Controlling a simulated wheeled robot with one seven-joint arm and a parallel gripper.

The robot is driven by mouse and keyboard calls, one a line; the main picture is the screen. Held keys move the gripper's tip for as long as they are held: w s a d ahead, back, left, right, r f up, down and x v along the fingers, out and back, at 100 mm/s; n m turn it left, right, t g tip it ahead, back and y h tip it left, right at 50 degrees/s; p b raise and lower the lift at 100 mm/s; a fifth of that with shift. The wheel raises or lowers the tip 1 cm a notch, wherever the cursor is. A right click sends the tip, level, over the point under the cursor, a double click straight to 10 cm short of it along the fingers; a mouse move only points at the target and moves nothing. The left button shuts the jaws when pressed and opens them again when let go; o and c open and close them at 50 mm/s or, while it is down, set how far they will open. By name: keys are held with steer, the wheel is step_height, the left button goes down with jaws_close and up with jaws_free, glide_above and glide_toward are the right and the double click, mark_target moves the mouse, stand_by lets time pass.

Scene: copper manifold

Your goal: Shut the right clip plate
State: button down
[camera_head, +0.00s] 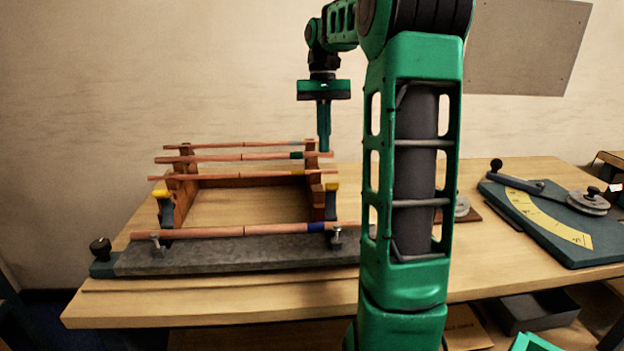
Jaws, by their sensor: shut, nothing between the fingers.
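The right clip plate appears to be the dark upright piece with a yellow top (332,200) at the front end of the right wooden rack; whether it is open or shut is too small to tell. A matching left piece with a yellow top (165,205) stands at the front of the left rack (184,188). My gripper (324,148) points straight down with its fingers together and empty. In the picture its tips overlap the back end of the right rack, behind the yellow-topped piece; I cannot tell whether they touch anything.
Several copper rods, including one with a green band (225,157), lie across the racks. A front rod (240,231) rests on clamps on a grey bar (220,255). A green plate with a yellow scale (560,220) lies at right. My arm hides the table right of the racks.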

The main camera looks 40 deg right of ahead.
mark_target(330, 200)
steer(key=x, duration=0.9)
steer(key=shift+w+d, duration=0.25)
steer(key=shift+w, duration=0.1)
steer(key=shift+s+a+f, duration=0.2)
steer(key=shift+s+a, duration=0.45)
steer(key=shift+s, duration=0.25)
steer(key=shift+s+a, duration=0.55)
steer(key=shift+s, duration=0.2)
steer(key=shift+a, duration=0.15)
steer(key=shift+s+r, duration=0.15)
steer(key=shift+s, duration=0.05)
